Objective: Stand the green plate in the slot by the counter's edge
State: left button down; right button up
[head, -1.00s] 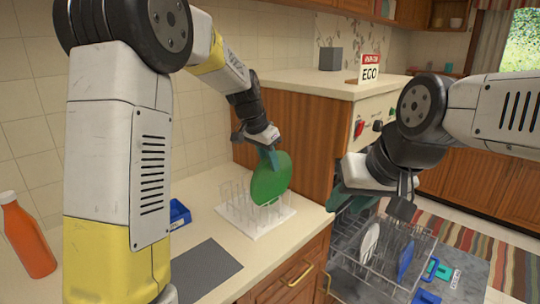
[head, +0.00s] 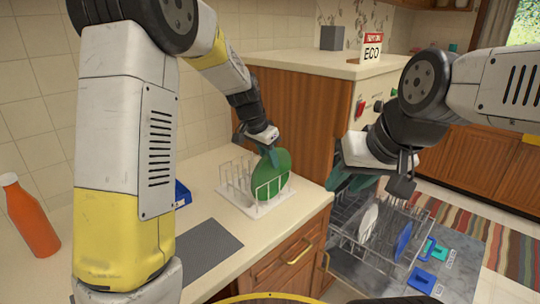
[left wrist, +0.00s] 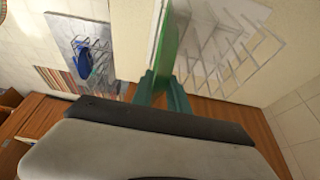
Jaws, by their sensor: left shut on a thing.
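The green plate (head: 268,176) is upright, at the right side of the white dish rack (head: 232,196) on the counter. White prongs show in front of its lower part; I cannot tell whether its bottom edge rests in the slot. My left gripper (head: 267,150) is shut on the plate's upper rim. In the left wrist view the teal fingers (left wrist: 161,92) pinch the plate (left wrist: 168,40), seen nearly edge-on beside the rack's prongs (left wrist: 228,45). My right gripper (head: 352,181) hangs over the dishwasher, its jaw opening unclear.
The open dishwasher rack (head: 385,240) holds a white plate (head: 368,222) and a blue plate (head: 404,240). An orange bottle (head: 30,218), a blue container (head: 182,194) and a grey mat (head: 205,248) are on the counter. A wooden cabinet (head: 290,110) stands behind the dish rack.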

pick_arm(q)
jog(key=c, duration=1.2)
grip_release()
jog(key=shift+v, duration=3.95)
jog(key=s+a+r+n+t, duration=0.1)
jog(key=s+a, duration=0.3)
jog(key=s, duration=0.4)
jog(key=s+a+r+n+t, duration=0.1)
jog(key=s+a+n, duration=0.3)
jog(key=s, duration=0.5)
jog(key=s+a+r+n+t+y, duration=0.1)
jog(key=s+a+n, duration=0.2)
jog(key=s, duration=0.6)
jog(key=shift+a, duration=0.55)
